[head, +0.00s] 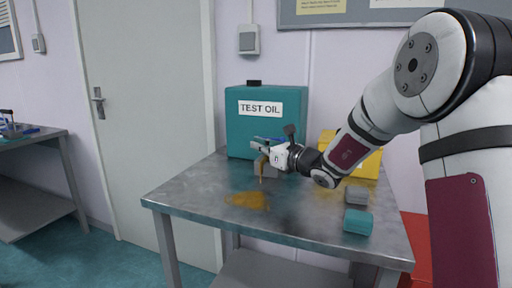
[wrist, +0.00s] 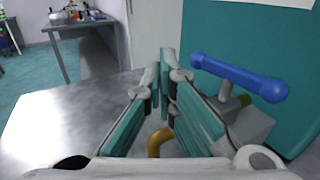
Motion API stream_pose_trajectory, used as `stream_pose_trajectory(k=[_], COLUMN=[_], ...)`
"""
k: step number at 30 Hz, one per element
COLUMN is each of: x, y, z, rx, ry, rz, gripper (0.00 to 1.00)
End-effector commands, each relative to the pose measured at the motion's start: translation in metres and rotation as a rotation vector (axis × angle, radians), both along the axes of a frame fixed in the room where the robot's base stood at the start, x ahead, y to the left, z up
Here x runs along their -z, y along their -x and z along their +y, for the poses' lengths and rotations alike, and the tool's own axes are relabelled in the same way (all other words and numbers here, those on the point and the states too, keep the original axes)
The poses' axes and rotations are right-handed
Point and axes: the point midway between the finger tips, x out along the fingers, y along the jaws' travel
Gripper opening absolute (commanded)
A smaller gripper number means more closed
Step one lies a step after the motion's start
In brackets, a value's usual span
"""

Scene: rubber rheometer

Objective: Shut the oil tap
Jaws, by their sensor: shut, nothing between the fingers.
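The teal oil tank (head: 268,128) marked TEST OIL stands at the back of the metal table. Its tap has a blue bar handle (wrist: 238,78) on a grey body (wrist: 252,124), lying crosswise beside my gripper in the wrist view. A brass-coloured curved spout (wrist: 159,141) shows below my fingers. In the head view, my gripper (head: 262,147) is in front of the tank and hides much of the tap. In the wrist view, my gripper (wrist: 161,72) is shut and empty, left of the handle, with a gap between them. An amber oil puddle (head: 247,201) lies on the table below.
The metal table (head: 190,195) is clear at its front left. A grey block (head: 356,194) and a teal block (head: 358,222) lie at its right. A yellow container (head: 372,164) stands behind my arm. Another table (head: 40,135) is at the far left.

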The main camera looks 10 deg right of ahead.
Motion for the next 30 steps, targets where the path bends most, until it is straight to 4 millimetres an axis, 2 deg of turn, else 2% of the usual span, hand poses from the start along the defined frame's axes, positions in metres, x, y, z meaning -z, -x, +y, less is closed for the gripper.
stream_pose_trajectory(k=[2, 11, 21, 30], x=[0.000, -0.001, -0.001, 0.000], y=[0.000, 0.033, 0.080, 0.095], z=[-0.003, 0.010, 0.028, 0.033], rx=[0.000, -0.001, -0.002, 0.000], ry=[0.000, 0.001, 0.000, 0.000], rz=[0.000, 0.001, 0.000, 0.000], gripper=[0.00, 0.00, 0.00, 0.00])
